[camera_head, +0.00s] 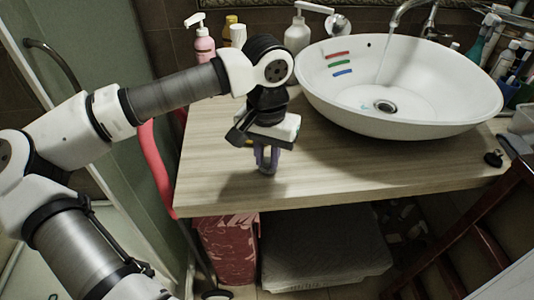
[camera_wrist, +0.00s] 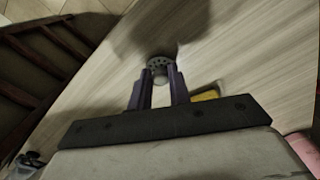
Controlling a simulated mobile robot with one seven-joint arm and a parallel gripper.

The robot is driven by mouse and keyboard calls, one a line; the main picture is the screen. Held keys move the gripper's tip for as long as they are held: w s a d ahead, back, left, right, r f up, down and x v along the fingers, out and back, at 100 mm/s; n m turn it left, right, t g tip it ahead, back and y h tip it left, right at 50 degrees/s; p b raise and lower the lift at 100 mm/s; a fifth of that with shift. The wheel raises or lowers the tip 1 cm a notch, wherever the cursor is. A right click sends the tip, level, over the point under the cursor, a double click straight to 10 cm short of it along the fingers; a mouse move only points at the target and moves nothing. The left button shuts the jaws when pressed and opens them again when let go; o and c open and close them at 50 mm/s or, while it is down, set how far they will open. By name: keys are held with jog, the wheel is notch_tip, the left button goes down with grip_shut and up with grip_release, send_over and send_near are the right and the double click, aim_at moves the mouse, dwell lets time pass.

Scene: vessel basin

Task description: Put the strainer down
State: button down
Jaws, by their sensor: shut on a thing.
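The strainer (camera_wrist: 159,66) is a small grey round piece with dark holes in its top, seen in the wrist view between the fingertips. My gripper (camera_wrist: 160,82) has two dark purplish fingers shut on it. In the head view my gripper (camera_head: 267,160) points down, low over the wooden counter (camera_head: 330,180), left of the basin and near the front edge. The strainer is mostly hidden there by the fingers. I cannot tell whether it touches the counter.
The white basin (camera_head: 340,105) stands on the right, with water running from the tap (camera_head: 400,15). A pink bottle (camera_head: 202,45) and a white bottle (camera_head: 297,35) stand at the back. A small black object (camera_head: 493,159) lies at right.

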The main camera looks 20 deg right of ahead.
aim_at(267, 161)
jog(key=shift+f, duration=0.2)
jog(key=c, duration=1.3)
grip_release()
jog(key=shift+r, duration=0.1)
notch_tip(267, 161, up, 12)
jog(key=shift+r, duration=0.15)
